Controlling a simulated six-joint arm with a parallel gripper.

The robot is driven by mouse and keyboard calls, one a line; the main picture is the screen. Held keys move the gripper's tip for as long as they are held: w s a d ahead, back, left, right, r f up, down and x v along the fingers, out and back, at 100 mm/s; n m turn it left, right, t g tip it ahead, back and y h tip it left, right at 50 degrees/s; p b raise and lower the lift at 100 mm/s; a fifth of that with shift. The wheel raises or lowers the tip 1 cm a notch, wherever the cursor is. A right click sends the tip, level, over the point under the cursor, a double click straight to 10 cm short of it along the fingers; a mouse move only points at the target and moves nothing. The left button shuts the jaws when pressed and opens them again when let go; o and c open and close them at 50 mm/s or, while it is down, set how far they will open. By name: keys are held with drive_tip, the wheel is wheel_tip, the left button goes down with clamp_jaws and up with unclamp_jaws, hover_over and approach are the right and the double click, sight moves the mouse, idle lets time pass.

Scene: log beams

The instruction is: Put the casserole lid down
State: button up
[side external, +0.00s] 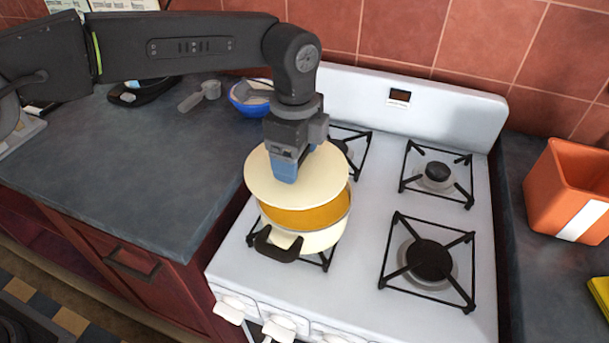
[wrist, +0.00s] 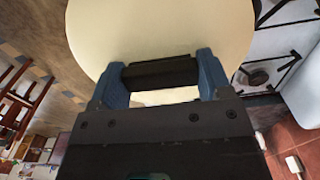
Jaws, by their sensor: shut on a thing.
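My gripper (side external: 287,165) is above the stove's front left burner, pointing down. In the wrist view my gripper (wrist: 160,75) has its two blue fingers at either end of the lid's dark bar handle (wrist: 161,72), shut on it. The cream casserole lid (side external: 265,182) is round and flat, and it also fills the upper middle of the wrist view (wrist: 160,30).
The white stove (side external: 365,225) has bare burners at back right (side external: 437,172) and front right (side external: 431,259). The dark counter (side external: 130,170) at left has a wide clear area. A blue bowl (side external: 250,98) sits behind. An orange bin (side external: 567,190) stands at right.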

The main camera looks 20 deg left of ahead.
sight(305, 169)
drive_tip(key=shift+s+d+f, duration=0.1)
drive_tip(key=shift+d+f, duration=0.35)
drive_tip(key=shift+d, duration=0.3)
drive_tip(key=shift+f, duration=1.8)
drive_tip(key=shift+f, duration=0.2)
drive_tip(key=o, duration=0.9)
wheel_tip(305, 169, up, 13)
drive_tip(key=shift+a+r, duration=0.1)
drive_tip(key=shift+a, duration=0.05)
drive_tip(key=shift+r, duration=0.35)
